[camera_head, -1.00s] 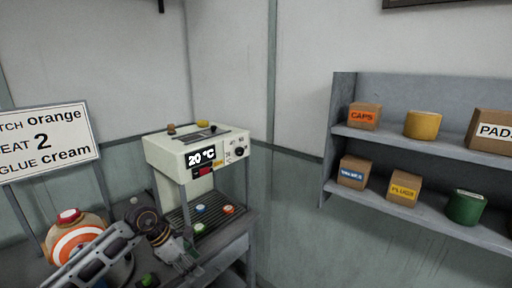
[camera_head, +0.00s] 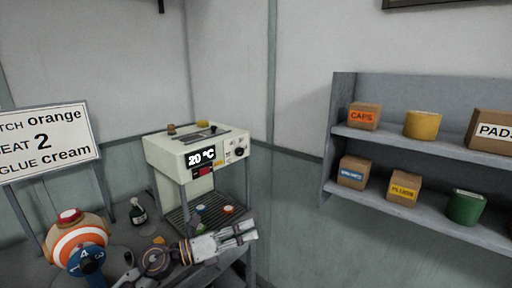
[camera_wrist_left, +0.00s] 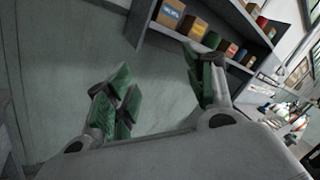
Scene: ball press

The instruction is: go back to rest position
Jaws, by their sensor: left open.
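My left gripper (camera_head: 246,231) is in front of the press, its arm reaching in from the lower left, fingers pointing right. In the left wrist view the left gripper (camera_wrist_left: 165,95) has its two green-padded fingers spread with nothing between them, facing the wall and shelf. The cream press (camera_head: 198,150) shows 20 °C on its display. My right gripper is not in view.
An orange-and-white ball (camera_head: 78,240) with a blue numbered dial (camera_head: 88,262) and a dark bottle (camera_head: 138,212) stand at left, by a sign (camera_head: 45,142). A shelf (camera_head: 430,145) with boxes and cans is at right. Open space lies between press and shelf.

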